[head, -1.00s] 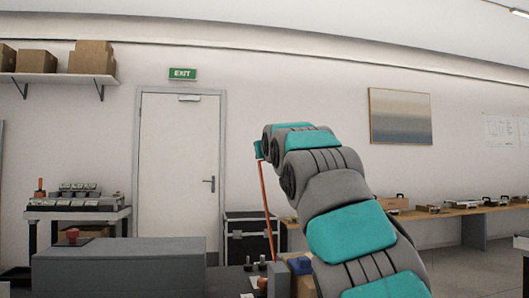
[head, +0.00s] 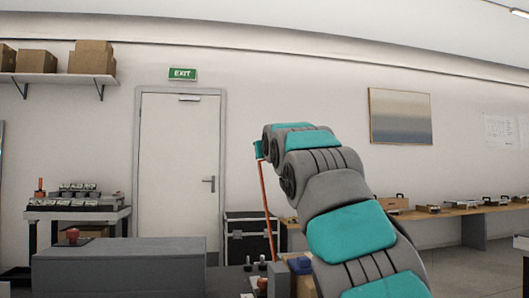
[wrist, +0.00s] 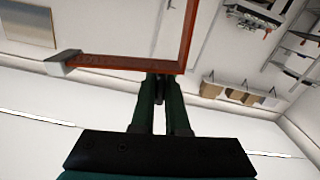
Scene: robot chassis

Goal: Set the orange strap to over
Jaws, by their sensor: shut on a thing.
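The orange strap (head: 267,210) shows in the head view as a thin, nearly upright line, running from the raised end of my arm down to the dark equipment at the bottom. In the wrist view the strap (wrist: 120,64) runs across in front of my gripper, with a grey block-like piece (wrist: 63,62) at its left end, and bends at the right toward the top edge. My gripper (wrist: 161,80) is shut on the strap near that bend. In the head view my arm hides most of my gripper. The strap's lower end is too small to read clearly.
A long grey box-shaped body (head: 120,266) fills the lower left. Small knobs and blocks (head: 262,280) stand beside my arm at the bottom. A black case (head: 247,235), a door (head: 178,160) and a long bench (head: 460,212) are farther back. The air around my raised gripper looks clear.

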